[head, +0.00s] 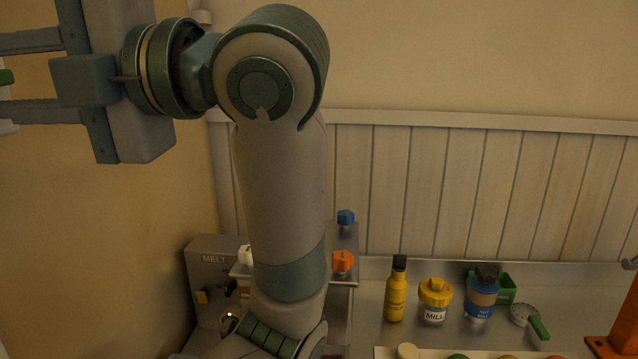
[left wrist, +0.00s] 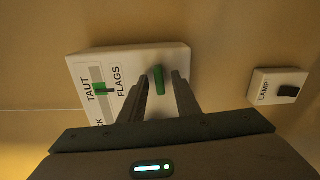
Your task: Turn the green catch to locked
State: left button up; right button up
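A green catch (left wrist: 158,80) stands out from a white wall panel (left wrist: 180,55) in the left wrist view. My left gripper (left wrist: 158,78) is open, with one finger on each side of the catch and a gap visible on both sides. The panel reads "TAUT" and "FLAGS", with a word ending in "CK" partly cut off. A smaller green piece (left wrist: 99,88) sits in a slot beside "TAUT". In the head view my left gripper (head: 8,78) points left, and a green tip shows at the picture's edge. I cannot read a locked mark. My right gripper is out of view.
A "LAMP" switch (left wrist: 278,88) is on the wall to the right in the wrist view. Bottles and jars (head: 435,298) stand on the right counter.

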pick_arm(q)
jog(key=shift+d, duration=0.1)
jog(key=d, duration=0.4)
jog(key=d+p, duration=0.1)
jog(key=d, duration=0.1)
jog(key=shift+s, duration=0.25)
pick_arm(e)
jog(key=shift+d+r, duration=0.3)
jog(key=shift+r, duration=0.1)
pick_arm(q)
jog(key=shift+w, duration=0.1)
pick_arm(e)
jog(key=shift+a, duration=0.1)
